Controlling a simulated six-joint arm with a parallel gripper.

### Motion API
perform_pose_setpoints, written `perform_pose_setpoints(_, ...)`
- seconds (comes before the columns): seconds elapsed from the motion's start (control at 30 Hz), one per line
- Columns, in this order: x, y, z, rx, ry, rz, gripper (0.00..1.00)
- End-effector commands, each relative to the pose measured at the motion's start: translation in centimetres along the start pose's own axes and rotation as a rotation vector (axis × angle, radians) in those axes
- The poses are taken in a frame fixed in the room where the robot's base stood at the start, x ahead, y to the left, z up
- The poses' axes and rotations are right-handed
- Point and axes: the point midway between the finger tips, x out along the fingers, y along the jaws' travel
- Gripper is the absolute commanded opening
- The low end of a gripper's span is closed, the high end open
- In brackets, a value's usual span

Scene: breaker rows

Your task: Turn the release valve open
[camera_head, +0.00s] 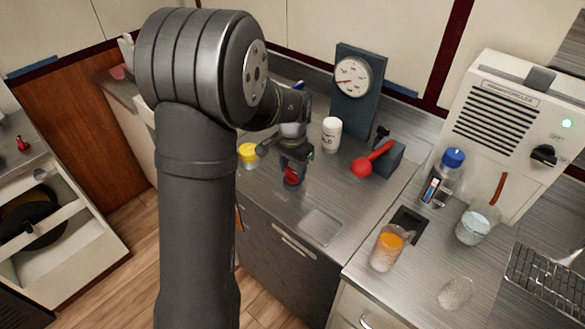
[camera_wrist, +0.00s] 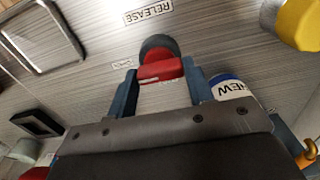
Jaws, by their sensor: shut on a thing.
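The release valve has a red grip bar (camera_wrist: 160,68) on a dark round base (camera_wrist: 158,46), beside a RELEASE label (camera_wrist: 148,14) on the metal counter. A small label (camera_wrist: 122,64) lies left of it; its word is hard to read. My gripper (camera_wrist: 162,80) has one blue-grey finger on each side of the red bar and is shut on it. In the head view the red valve (camera_head: 292,177) shows just under my gripper (camera_head: 293,160), near the counter's front.
A yellow-lidded jar (camera_head: 248,155) stands left of the gripper, a white bottle (camera_head: 331,133) behind it. A shallow square recess (camera_head: 321,227) lies in front. A beaker (camera_head: 388,250) stands further right.

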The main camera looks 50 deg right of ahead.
Motion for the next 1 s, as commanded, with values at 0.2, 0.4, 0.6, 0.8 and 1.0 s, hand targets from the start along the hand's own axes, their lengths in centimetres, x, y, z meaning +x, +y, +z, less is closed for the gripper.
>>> perform_pose_setpoints(0.2, 0.0, 0.0, 0.0, 0.002, 0.000, -0.001, 0.49)
perform_pose_setpoints(0.4, 0.0, 0.0, 0.0, 0.001, 0.000, 0.000, 0.69)
perform_pose_setpoints(0.6, -0.1, 0.0, 0.0, 0.000, 0.000, 0.000, 0.69)
perform_pose_setpoints(0.8, -2.2, 0.0, -0.1, 0.000, 0.002, -0.002, 0.69)
perform_pose_setpoints(1.0, -7.0, 0.0, -0.1, 0.000, 0.005, -0.003, 0.69)
